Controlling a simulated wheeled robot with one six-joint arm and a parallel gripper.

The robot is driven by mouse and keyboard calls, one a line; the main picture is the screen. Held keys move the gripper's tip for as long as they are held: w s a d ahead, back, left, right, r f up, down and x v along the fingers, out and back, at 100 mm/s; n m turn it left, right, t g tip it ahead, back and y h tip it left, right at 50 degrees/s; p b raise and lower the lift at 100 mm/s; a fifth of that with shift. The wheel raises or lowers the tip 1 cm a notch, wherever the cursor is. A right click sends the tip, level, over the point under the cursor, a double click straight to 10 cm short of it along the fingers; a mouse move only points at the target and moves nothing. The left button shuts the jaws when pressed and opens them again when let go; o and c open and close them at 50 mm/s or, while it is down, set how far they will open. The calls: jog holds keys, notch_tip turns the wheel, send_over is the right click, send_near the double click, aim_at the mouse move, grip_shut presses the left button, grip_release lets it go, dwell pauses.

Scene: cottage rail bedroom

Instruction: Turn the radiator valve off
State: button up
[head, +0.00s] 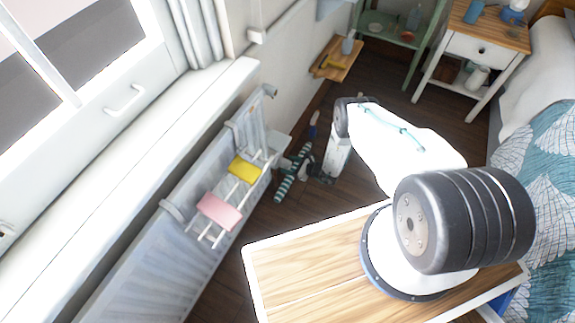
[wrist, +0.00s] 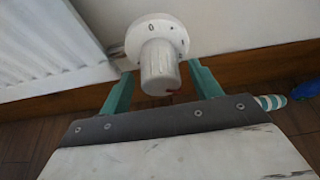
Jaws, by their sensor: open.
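The radiator valve (wrist: 158,68) shows in the wrist view as a white, rounded knob in front of a round white disc (wrist: 136,38) with small dark marks. My gripper (wrist: 161,72) is open, with one green finger on each side of the knob. A narrow gap shows at the left finger; I cannot tell whether the right finger touches the knob. The white radiator (head: 165,250) runs under the window in the head view, and its ribbed panel also shows in the wrist view (wrist: 45,40).
A drying rack with a pink cloth (head: 219,211) and a yellow cloth (head: 244,169) hangs on the radiator. A striped item (head: 290,178) lies on the dark floor (head: 385,95). A wooden-topped surface (head: 300,275) is in front; the bed (head: 550,140) is at right.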

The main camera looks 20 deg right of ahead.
jog(key=shift+x, duration=0.8)
jog(key=c, duration=1)
jog(key=shift+s+a+f+n+t+h, duration=0.1)
jog(key=shift+n+t+h, duration=0.4)
jog(key=shift+n, duration=0.5)
jog(key=shift+s+a+n+t+h, duration=0.1)
jog(key=shift+n+t+h, duration=0.2)
jog(key=shift+n+t, duration=0.5)
jog(key=shift+n, duration=0.3)
jog(key=o, duration=1)
